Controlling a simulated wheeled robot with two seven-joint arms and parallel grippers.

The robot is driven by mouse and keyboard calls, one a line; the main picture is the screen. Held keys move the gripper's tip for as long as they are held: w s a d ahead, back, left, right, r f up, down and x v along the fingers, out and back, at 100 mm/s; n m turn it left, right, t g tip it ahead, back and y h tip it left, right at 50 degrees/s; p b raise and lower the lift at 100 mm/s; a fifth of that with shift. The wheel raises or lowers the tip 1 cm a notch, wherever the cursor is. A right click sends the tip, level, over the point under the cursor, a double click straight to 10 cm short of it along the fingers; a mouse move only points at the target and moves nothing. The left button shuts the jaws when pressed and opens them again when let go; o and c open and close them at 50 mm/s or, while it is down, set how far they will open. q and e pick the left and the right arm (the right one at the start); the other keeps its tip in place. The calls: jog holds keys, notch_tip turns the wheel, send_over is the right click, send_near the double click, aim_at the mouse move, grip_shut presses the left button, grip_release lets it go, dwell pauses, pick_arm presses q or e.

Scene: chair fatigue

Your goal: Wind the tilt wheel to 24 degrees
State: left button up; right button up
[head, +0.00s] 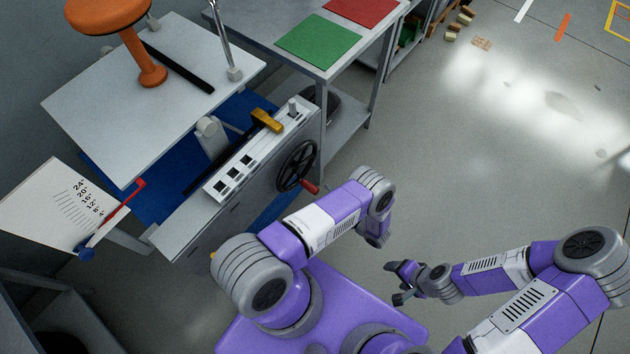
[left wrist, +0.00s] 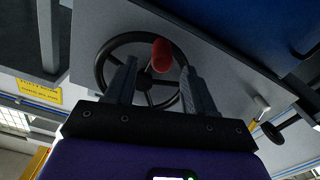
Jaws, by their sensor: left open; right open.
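The tilt wheel (head: 297,165) is a black spoked handwheel on the side of the grey machine, with a red handle (head: 310,187) at its lower right rim. In the left wrist view the wheel (left wrist: 146,96) faces me and the red handle (left wrist: 162,55) stands between and beyond my open left gripper's (left wrist: 159,68) fingers, with no clear contact. In the head view the left fingers are hidden by my arm. A white scale card (head: 62,205) marks 4 to 24 degrees; a red pointer (head: 127,199) lies near its 4° end. My right gripper (head: 398,283) is open, empty, over the floor.
An orange stool (head: 108,15) stands on the pale tilting platform (head: 95,110). The machine top carries a yellow lever (head: 267,120) and black switches. A grey table (head: 270,15) with green (head: 318,40) and red mats stands behind.

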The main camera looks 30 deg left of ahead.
aim_at(301, 181)
pick_arm(q)
jog(key=a, duration=0.6)
jog(key=shift+w+a+b, duration=0.1)
jog(key=shift+a+b, duration=0.2)
grip_shut()
